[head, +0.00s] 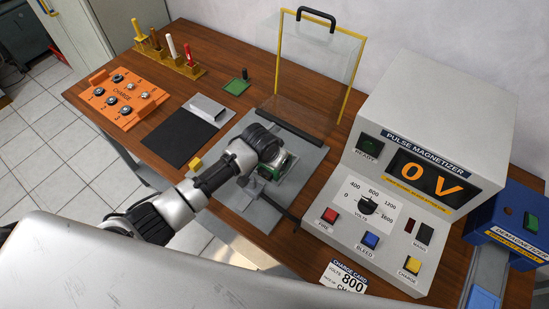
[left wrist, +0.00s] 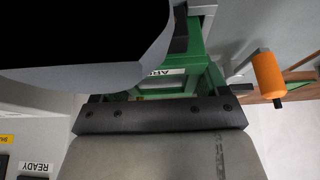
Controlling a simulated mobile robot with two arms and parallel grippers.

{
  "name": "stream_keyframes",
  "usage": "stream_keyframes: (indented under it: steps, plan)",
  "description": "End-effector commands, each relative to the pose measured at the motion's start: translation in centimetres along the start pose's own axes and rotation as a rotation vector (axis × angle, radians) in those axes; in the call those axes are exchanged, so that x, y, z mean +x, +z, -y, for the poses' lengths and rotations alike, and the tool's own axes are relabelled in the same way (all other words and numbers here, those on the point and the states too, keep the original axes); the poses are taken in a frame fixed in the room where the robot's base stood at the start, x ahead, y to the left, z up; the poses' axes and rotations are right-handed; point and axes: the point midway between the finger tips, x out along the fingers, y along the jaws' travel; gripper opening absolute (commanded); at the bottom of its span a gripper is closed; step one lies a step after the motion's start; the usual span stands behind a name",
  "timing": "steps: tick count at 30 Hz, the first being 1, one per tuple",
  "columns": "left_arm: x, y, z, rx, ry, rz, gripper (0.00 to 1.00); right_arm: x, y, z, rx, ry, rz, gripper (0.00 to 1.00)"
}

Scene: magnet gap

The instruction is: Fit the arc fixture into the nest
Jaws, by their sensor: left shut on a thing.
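My left gripper (head: 268,165) is over the grey base plate (head: 310,158), in front of the pulse magnetizer. It is shut on the green arc fixture (head: 284,164), which shows only in part beside the gripper. In the left wrist view the green fixture (left wrist: 215,78) has a white label, upside down and partly covered, that seems to begin with "AR". The nest is not clearly visible; my arm and gripper cover the middle of the plate. I cannot tell whether the fixture is seated or held above the plate. My right gripper is not in view.
The pulse magnetizer (head: 400,165) stands right of the plate, reading 0 V. A clear guard with a yellow frame (head: 348,95) stands raised behind it.

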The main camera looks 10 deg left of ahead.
Motion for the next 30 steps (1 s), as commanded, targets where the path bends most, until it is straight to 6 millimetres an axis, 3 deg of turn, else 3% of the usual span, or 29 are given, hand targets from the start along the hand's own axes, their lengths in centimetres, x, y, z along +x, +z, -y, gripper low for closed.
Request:
stream_keyframes:
  steps: [1,2,6,17,30]
  plan:
    - [0.1,0.0,0.0,0.000,0.000,-0.002,0.32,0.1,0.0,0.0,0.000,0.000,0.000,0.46]
    - [0.1,0.1,0.0,0.000,0.000,0.001,0.79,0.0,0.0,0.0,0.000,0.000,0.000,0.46]
    - [0.1,0.1,0.0,0.000,0.000,0.001,1.00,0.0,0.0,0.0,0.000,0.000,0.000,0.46]
    - [-0.7,-0.1,0.0,0.000,0.000,-0.001,1.00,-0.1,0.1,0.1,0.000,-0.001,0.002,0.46]
    - [-8.6,-0.1,0.0,0.001,0.000,-0.002,1.00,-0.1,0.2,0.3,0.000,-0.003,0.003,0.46]
